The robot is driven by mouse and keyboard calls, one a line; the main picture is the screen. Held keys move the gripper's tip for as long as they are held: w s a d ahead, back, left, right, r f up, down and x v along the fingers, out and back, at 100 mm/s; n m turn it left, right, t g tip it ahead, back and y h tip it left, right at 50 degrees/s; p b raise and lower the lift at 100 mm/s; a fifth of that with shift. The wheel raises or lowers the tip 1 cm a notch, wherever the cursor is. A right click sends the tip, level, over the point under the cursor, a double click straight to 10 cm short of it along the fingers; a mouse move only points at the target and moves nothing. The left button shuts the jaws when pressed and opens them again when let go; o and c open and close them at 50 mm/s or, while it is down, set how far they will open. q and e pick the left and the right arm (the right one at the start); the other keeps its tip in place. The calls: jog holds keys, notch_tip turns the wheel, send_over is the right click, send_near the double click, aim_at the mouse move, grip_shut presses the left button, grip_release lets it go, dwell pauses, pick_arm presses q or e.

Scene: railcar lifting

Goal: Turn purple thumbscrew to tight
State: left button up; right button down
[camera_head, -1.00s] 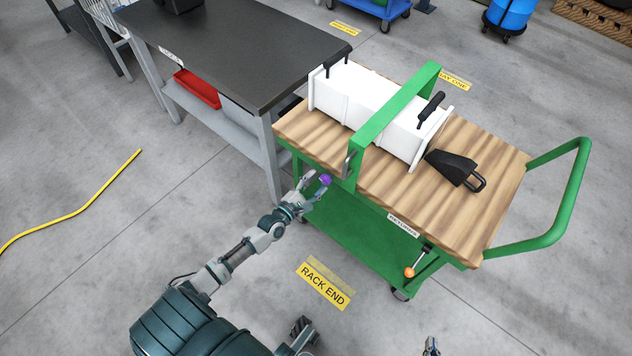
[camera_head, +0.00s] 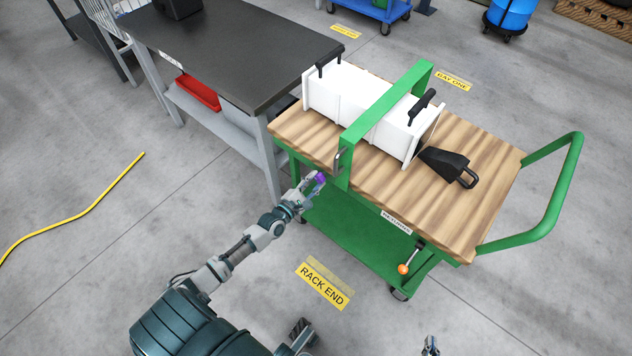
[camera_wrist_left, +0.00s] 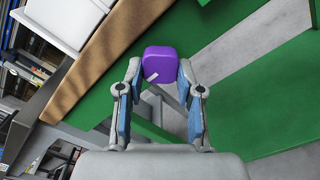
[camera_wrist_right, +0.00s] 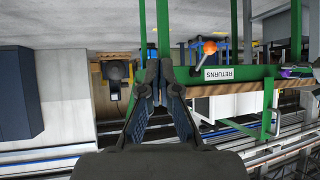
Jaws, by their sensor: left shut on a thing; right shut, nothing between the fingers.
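The purple thumbscrew (camera_head: 320,178) sits at the left side of the green cart, by the foot of the green hoop (camera_head: 345,165). It also shows as a purple block in the left wrist view (camera_wrist_left: 160,63). My left gripper (camera_head: 312,183) is at the thumbscrew, its fingers (camera_wrist_left: 160,72) on either side of it and closed on it. The thumbscrew's far side is hidden. My right gripper (camera_head: 431,346) is at the bottom edge of the head view, away from the cart. In the right wrist view its fingers (camera_wrist_right: 156,75) are together and empty.
The green cart's wooden top (camera_head: 470,220) carries a white box (camera_head: 345,100) under the hoop and a black wedge (camera_head: 443,163). An orange-knobbed lever (camera_head: 403,268) hangs at the cart's front. A dark workbench (camera_head: 235,60) stands at the left. Floor in front is clear.

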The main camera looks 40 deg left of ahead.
pick_arm(q)
jog(key=shift+d+r, duration=0.3)
jog(key=shift+d, duration=0.1)
jog(key=shift+a+f, duration=0.1)
jog(key=shift+a, duration=0.2)
pick_arm(e)
jog(key=shift+s+a+r, duration=0.1)
jog(key=shift+s+a, duration=0.1)
jog(key=shift+a, duration=0.1)
